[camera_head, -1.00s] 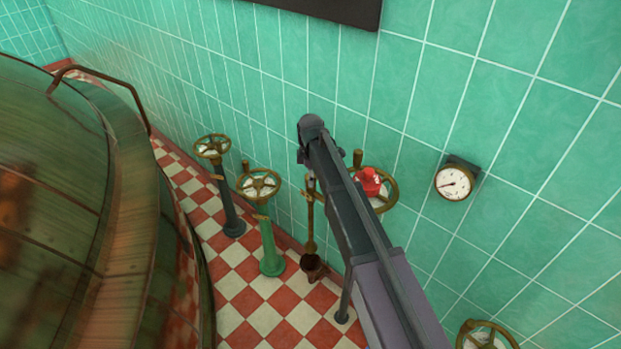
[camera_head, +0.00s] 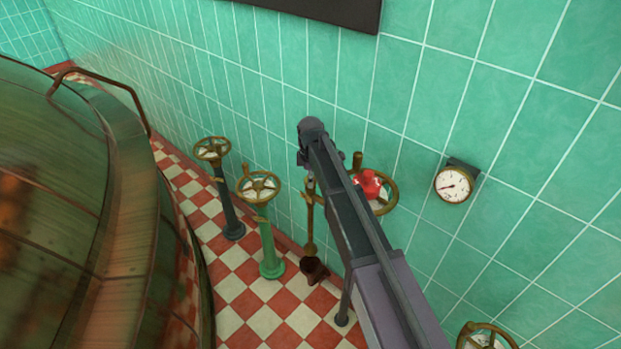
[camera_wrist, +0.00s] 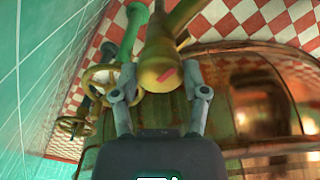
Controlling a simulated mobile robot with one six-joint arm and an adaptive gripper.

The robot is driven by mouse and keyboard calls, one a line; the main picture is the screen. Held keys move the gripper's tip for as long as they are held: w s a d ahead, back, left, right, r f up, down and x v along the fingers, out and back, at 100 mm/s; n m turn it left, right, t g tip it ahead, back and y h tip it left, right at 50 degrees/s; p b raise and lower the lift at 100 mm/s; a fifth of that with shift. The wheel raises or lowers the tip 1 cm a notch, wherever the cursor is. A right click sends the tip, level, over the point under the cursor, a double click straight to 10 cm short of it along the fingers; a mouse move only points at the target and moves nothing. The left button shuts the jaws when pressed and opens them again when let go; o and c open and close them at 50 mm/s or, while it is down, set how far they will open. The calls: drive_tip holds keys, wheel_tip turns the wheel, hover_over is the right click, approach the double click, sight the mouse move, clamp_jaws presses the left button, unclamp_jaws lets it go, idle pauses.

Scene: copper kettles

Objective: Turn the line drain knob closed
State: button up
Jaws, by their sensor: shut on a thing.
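A brass knob-like fitting with a small red mark (camera_wrist: 158,64) sits between the two grey fingers of my gripper (camera_wrist: 160,78) in the wrist view. The gripper is shut on it. Whether this fitting is the line drain knob cannot be told for sure from a label. In the head view a thin brass upright (camera_head: 309,215) with a dark cup-like foot stands beside my arm. Its upper part is near my wrist, and my arm hides my fingertips there.
A green-post handwheel (camera_head: 258,187) and a dark-post handwheel (camera_head: 211,149) stand to the left. A red-hubbed wheel (camera_head: 387,203) is just right of my arm. A gauge (camera_head: 453,184) hangs on the tiled wall. A large copper vessel (camera_head: 60,220) fills the left.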

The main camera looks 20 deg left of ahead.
drive_tip(key=m, duration=0.4)
drive_tip(key=shift+d, duration=0.1)
drive_tip(key=m, duration=0.9)
drive_tip(key=shift+s, duration=0.1)
drive_tip(key=m, duration=0.4)
drive_tip(key=shift+m, duration=0.4)
drive_tip(key=o, duration=1.1)
drive_tip(key=shift+o, duration=0.2)
